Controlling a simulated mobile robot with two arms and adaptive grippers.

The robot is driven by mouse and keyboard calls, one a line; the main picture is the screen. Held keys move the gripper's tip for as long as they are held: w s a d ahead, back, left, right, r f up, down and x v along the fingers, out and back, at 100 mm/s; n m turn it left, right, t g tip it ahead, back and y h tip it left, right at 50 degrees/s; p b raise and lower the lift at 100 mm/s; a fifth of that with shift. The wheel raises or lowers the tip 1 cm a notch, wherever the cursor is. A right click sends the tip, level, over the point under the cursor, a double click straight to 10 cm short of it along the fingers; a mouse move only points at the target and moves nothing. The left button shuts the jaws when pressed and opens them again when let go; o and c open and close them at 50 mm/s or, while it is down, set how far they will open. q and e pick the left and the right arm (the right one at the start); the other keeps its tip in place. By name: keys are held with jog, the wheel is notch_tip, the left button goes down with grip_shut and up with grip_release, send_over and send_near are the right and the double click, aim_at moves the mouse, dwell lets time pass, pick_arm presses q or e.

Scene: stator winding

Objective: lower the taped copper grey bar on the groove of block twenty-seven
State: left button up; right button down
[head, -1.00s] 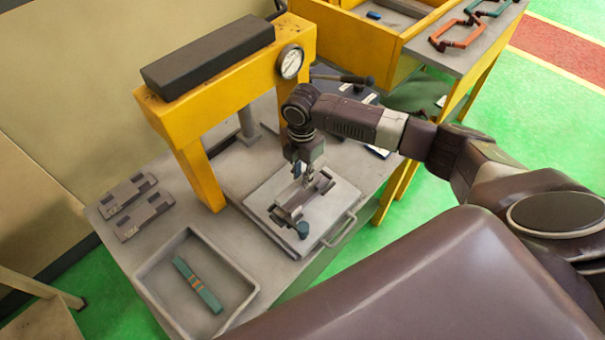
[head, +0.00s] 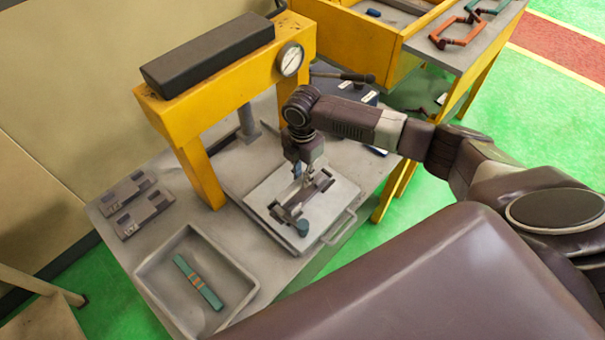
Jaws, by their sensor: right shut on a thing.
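My right gripper (head: 305,178) reaches down from above over a pale plate with a handle (head: 332,237). It is shut on a slim grey bar (head: 311,190) just above or on a dark grey block (head: 284,214) on that plate. At this size I cannot tell whether bar and block touch, and the fingers partly hide them. I cannot make out a number on this block or tape on the bar. My left gripper is not in view.
A grey tray (head: 238,267) at the front left holds a teal bar with orange bands (head: 199,282). Two grey blocks (head: 127,190) (head: 145,214) with unclear markings lie at the left. A yellow press frame (head: 205,175) with a gauge (head: 290,60) stands close behind. A small teal piece (head: 302,228) sits at the plate's front.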

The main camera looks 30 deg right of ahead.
aim_at(303, 191)
jog(key=shift+f+b, duration=0.5)
jog(key=shift+f, duration=0.75)
jog(key=shift+f, duration=0.1)
jog(key=shift+f+b, duration=0.4)
jog(key=shift+f, duration=0.4)
jog(key=shift+r+p, duration=0.1)
jog(key=shift+p, duration=0.2)
jog(key=c, duration=1.7)
grip_release()
jog(key=shift+c, duration=0.2)
jog(key=shift+o, duration=0.7)
jog(key=shift+o, duration=1.4)
